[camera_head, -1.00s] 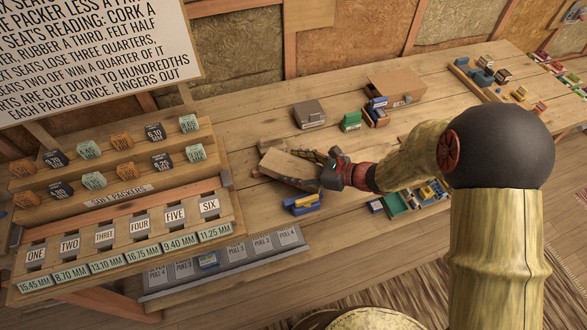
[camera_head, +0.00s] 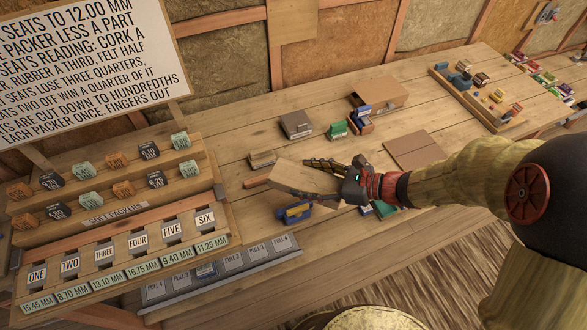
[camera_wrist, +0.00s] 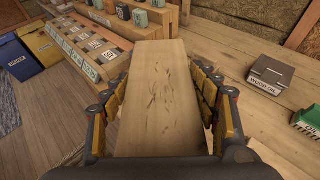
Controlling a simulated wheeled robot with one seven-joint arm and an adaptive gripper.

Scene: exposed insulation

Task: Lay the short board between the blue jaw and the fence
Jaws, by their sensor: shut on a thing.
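The short board (camera_head: 308,177) is a pale, flat piece of wood. My gripper (camera_head: 335,178) is shut on it and holds it over the middle of the bench. In the wrist view the board (camera_wrist: 158,95) runs forward between my yellow-padded fingers. A blue piece with yellow on it (camera_head: 294,212) is just below the board in the head view; it may be the blue jaw. A reddish strip (camera_head: 257,182) shows left of the board, and a small wooden block (camera_head: 262,160) above it. I cannot tell which is the fence. The board hides part of this area.
The stepped packer rack (camera_head: 110,200) with numbered seats stands at left. A grey-brown box (camera_head: 296,124), a green block (camera_head: 338,128) and a cardboard box (camera_head: 378,93) are behind the board. A flat tan panel (camera_head: 415,150) lies at right. A grey tray (camera_head: 220,267) runs along the front.

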